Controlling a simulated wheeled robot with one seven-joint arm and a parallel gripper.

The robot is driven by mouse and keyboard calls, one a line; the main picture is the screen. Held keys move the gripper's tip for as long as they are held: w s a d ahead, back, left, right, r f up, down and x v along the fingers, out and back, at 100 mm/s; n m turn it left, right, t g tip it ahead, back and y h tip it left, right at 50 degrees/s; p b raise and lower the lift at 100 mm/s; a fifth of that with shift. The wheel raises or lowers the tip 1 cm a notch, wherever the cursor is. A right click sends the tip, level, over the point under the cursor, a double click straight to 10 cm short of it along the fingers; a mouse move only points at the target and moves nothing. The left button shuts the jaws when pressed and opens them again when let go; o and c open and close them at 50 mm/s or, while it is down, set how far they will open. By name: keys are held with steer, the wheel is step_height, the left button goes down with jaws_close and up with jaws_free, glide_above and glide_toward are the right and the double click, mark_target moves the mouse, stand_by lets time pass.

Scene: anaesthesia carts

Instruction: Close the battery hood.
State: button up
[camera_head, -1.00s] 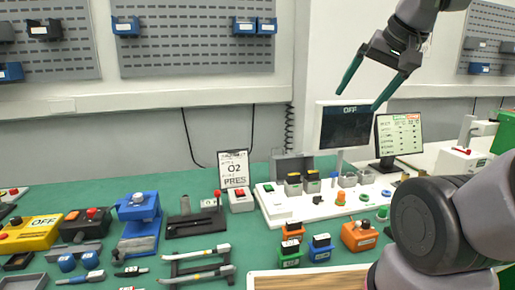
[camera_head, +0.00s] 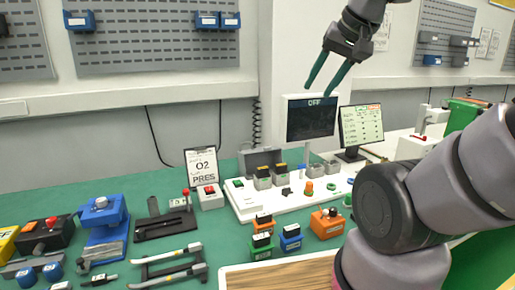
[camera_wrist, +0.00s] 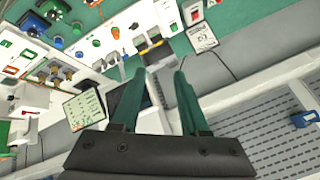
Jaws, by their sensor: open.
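The grey battery hood (camera_head: 258,160) stands raised at the back left of a white board (camera_head: 245,205) on the green bench. Two batteries with black and yellow tops, a left one (camera_head: 262,178) and a right one (camera_head: 279,175), sit in grey holders just in front of it. My gripper (camera_head: 317,91) is open and empty, high above the bench, in front of the monitor marked OFF, up and to the right of the hood. In the wrist view my gripper's fingers (camera_wrist: 160,75) are spread, with the batteries (camera_wrist: 150,46) beyond their tips.
The OFF monitor (camera_head: 311,118) and a second screen (camera_head: 361,125) stand right of the hood. An O2 PRES sign (camera_head: 202,168) is to its left. Green, blue and orange blocks stand in front of the board. The air above the board is clear.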

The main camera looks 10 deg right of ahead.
steer(key=w, duration=0.1)
steer(key=w+r, duration=0.1)
steer(key=w, duration=0.1)
steer(key=w+r, duration=0.1)
steer(key=shift+w+a, duration=0.15)
steer(key=shift+w, duration=0.1)
jaws_close()
steer(key=w+a+f+n+g, duration=0.1)
steer(key=w+a+n, duration=0.1)
steer(key=w, duration=1.1)
steer(key=w+a+n+g, duration=0.1)
steer(key=w+a+g, duration=0.1)
steer(key=w, duration=1.2)
steer(key=w+a+f+n+g+h, duration=0.1)
steer(key=w+a+f+n, duration=0.15)
steer(key=w+f, duration=0.85)
steer(key=w+a+f+n+g, duration=0.1)
steer(key=w+a+f, duration=0.3)
steer(key=w+f, duration=0.7)
steer(key=shift+h, duration=0.3)
steer(key=shift+s+f, duration=0.45)
steer(key=shift+f, duration=1.2)
steer(key=shift+s+f, duration=0.5)
steer(key=shift+f, duration=1.1)
steer(key=shift+s+f, duration=0.45)
steer(key=shift+f, duration=1.2)
